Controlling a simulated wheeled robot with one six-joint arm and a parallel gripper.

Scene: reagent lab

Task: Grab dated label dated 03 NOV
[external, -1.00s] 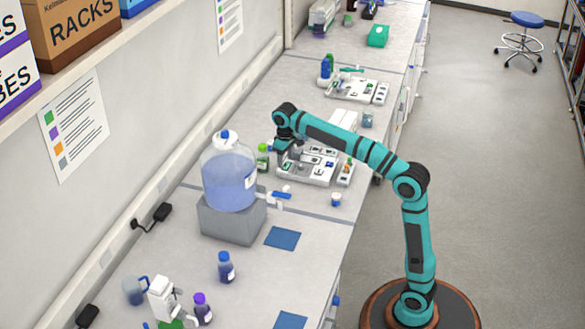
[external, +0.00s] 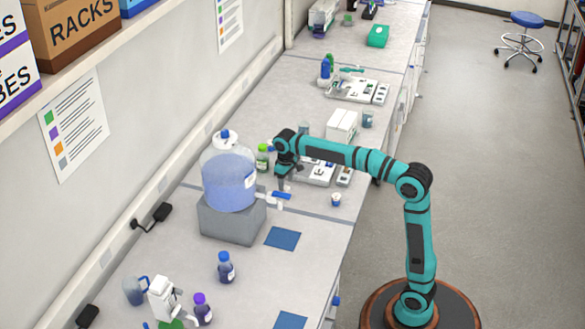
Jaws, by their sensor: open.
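My gripper (external: 282,186) points down just beside the left front of a white tray (external: 318,179) on the bench. The jaws are open, and nothing shows between them. The tray holds small pieces, partly hidden behind my arm. I cannot read any date, so I cannot pick out the 03 NOV label. Whether the gripper touches anything is too small to tell.
A large carboy (external: 229,182) of blue liquid stands on a grey block (external: 231,222) left of my gripper. A green-capped bottle (external: 263,158) stands close to the wrist. A white box (external: 341,126) is behind the tray. A small blue-topped cup (external: 336,199) stands in front.

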